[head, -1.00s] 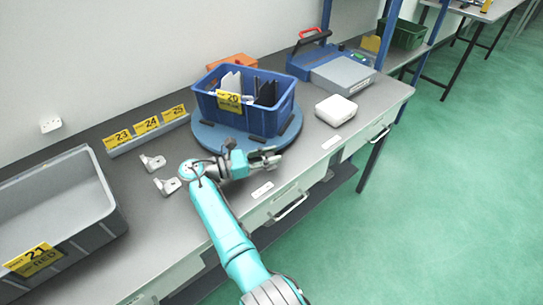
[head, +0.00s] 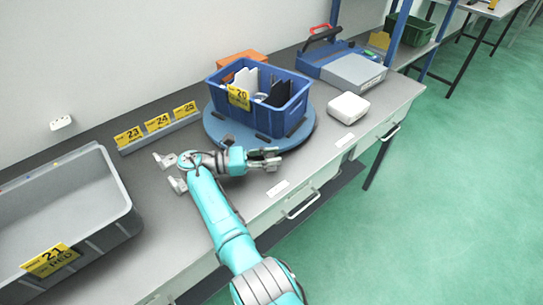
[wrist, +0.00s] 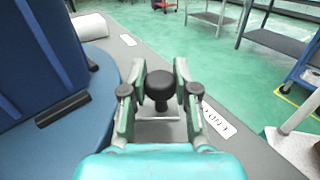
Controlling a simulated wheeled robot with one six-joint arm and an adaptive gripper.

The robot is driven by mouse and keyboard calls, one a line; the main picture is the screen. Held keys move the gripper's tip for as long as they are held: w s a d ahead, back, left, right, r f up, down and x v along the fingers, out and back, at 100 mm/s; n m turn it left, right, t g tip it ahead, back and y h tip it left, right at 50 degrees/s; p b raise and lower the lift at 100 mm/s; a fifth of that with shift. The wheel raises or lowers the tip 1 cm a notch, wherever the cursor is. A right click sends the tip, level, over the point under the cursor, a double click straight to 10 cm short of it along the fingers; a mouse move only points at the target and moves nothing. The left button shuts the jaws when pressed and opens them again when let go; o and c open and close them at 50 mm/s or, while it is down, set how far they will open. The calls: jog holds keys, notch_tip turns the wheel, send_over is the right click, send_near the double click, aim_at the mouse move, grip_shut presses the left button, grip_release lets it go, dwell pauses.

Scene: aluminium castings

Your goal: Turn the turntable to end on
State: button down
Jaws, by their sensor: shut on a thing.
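The turntable (head: 305,130) is a round blue disc on the grey bench. It carries a blue tote (head: 262,117) with a yellow label 20 and grey and black parts inside. In the wrist view the disc (wrist: 98,75) and tote (wrist: 35,70) fill the left. My gripper (head: 277,158) is low at the disc's front edge. In the wrist view my gripper (wrist: 158,98) is shut on a black knob (wrist: 158,86), with a finger on each side. The knob's link to the disc is hidden.
A grey bin (head: 118,215) stands left, with a rack of yellow labels (head: 158,123) behind. Small grey castings (head: 176,184) lie beside my arm. A white box (head: 348,108) and a blue-grey device (head: 352,73) stand right. An orange box (head: 243,58) is behind the tote.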

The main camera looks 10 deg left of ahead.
jog(key=c, duration=0.9)
grip_release()
jog(key=shift+o, duration=0.2)
notch_tip(320, 180, up, 10)
jog(key=shift+f, duration=0.1)
